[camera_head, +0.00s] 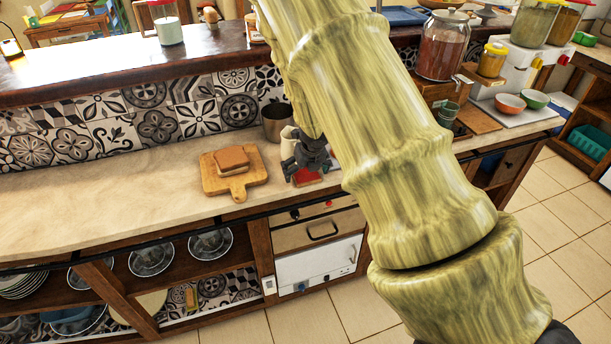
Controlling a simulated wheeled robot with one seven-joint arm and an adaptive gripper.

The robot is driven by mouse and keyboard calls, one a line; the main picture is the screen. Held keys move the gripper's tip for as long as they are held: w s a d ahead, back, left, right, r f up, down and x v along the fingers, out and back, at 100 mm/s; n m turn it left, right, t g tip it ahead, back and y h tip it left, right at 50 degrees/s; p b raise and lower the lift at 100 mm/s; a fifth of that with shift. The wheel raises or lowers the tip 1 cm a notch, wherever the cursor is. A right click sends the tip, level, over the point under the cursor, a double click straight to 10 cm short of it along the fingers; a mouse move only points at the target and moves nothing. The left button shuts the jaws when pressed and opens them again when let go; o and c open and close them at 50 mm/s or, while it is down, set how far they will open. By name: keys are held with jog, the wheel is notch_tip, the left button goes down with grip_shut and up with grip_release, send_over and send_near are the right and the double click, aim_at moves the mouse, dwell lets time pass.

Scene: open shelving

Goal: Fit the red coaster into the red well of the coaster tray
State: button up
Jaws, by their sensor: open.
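My gripper (298,171), dark and small in this view, is at the end of my arm, low over the counter. Its jaws are open. A flat red piece (308,178) shows on the counter directly below and beside the gripper, partly covered by it. I cannot tell whether this is the red coaster or part of the coaster tray. I cannot make out a tray with a red well; my arm hides much of the counter to the right.
A wooden board (211,184) with a brown block (231,159) lies left of the gripper. A metal pot (276,122) stands behind it against the tiles. The counter (90,205) farther left is clear. Jars and bowls stand to the right.

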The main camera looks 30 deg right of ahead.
jog(key=shift+c, duration=0.4)
jog(key=c, duration=1)
jog(key=shift+r, duration=0.2)
